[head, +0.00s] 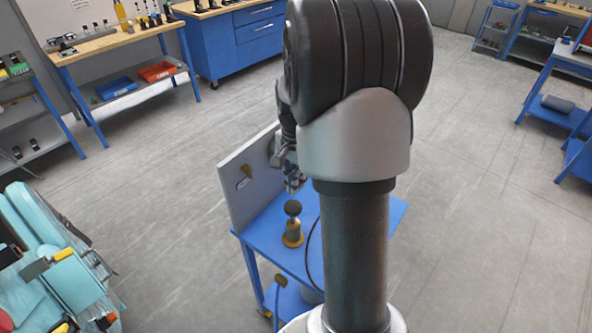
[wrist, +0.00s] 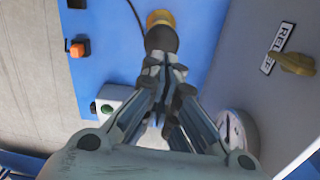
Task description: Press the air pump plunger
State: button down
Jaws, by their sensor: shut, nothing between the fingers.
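The air pump (head: 292,234) is a brass-yellow cylinder standing upright on the blue table, topped by a dark round plunger knob (head: 293,208). My gripper (head: 294,187) points down just above the knob, with a small gap between them in the head view. In the wrist view the shut fingertips (wrist: 166,62) lie close to the dark knob (wrist: 161,38), and part of the yellow pump (wrist: 158,17) shows beyond it. The wrist view does not settle whether they touch. The fingers hold nothing.
A grey upright panel (head: 236,188) edges the blue table (head: 271,251). The wrist view shows a yellow handle (wrist: 292,63) by a partly hidden label, a round gauge (wrist: 239,131), a green-button box (wrist: 107,104), an orange switch (wrist: 77,48) and a dark hose (wrist: 134,16).

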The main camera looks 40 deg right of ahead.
aim_at(296, 202)
notch_tip(296, 202, down, 5)
jog(key=shift+b, duration=0.5)
notch_tip(296, 202, down, 6)
jog(key=b, duration=0.2)
jog(key=shift+b, duration=0.4)
jog(key=shift+s+r, duration=0.1)
jog(key=shift+r, duration=0.05)
jog(key=shift+r+p, duration=0.5)
jog(key=shift+p, duration=0.05)
notch_tip(296, 202, up, 13)
jog(key=p, duration=0.4)
jog(key=shift+p, duration=0.3)
jog(key=shift+r, duration=0.1)
